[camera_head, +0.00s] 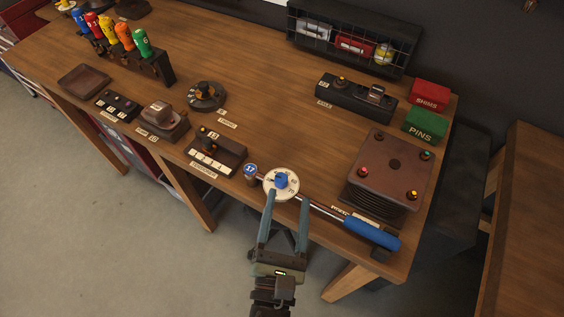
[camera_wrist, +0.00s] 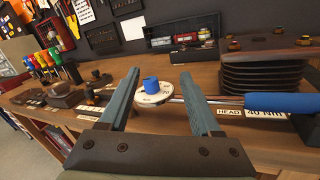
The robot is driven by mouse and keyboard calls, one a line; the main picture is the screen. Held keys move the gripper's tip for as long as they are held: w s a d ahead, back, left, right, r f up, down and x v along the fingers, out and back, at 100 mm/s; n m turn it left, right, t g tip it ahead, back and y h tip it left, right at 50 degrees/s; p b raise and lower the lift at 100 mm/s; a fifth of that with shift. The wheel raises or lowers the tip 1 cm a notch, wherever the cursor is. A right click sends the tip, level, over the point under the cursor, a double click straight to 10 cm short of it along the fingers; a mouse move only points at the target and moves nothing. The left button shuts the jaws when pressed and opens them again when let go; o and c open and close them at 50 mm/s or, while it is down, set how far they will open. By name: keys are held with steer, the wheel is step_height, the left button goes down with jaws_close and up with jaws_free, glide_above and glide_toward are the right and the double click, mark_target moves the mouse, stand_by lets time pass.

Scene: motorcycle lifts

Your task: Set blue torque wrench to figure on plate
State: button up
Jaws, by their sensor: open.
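The blue torque wrench lies along the bench's front edge, with its blue handle (camera_head: 372,234) at the right and a steel shaft running left. A round white dial (camera_head: 281,183) with figures and a blue knob (camera_head: 281,180) is at its left end; the knob also shows in the wrist view (camera_wrist: 151,84). A white plate (camera_wrist: 265,113) below the handle in the wrist view reads "40 Nm", beside one reading "HEAD". My gripper (camera_head: 288,196) is open and empty, its fingertips just in front of the dial, either side of the knob in the wrist view. The dial's set figure is too small to read.
Left of the dial stand a blue "17" tag (camera_head: 250,169) and a black block (camera_head: 216,152). A stack of brown plates (camera_head: 386,170) stands behind the handle. Red (camera_head: 429,95) and green (camera_head: 425,125) boxes are farther back.

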mark_target(282, 174)
step_height(282, 174, down, 3)
steer(key=s+a+n+y, duration=0.2)
steer(key=n, duration=0.3)
steer(key=w, duration=0.4)
steer(key=w+p, duration=0.1)
steer(key=w, duration=0.3)
steer(key=w+d+p, duration=0.1)
steer(key=w, duration=0.3)
steer(key=shift+w, duration=0.25)
jaws_close()
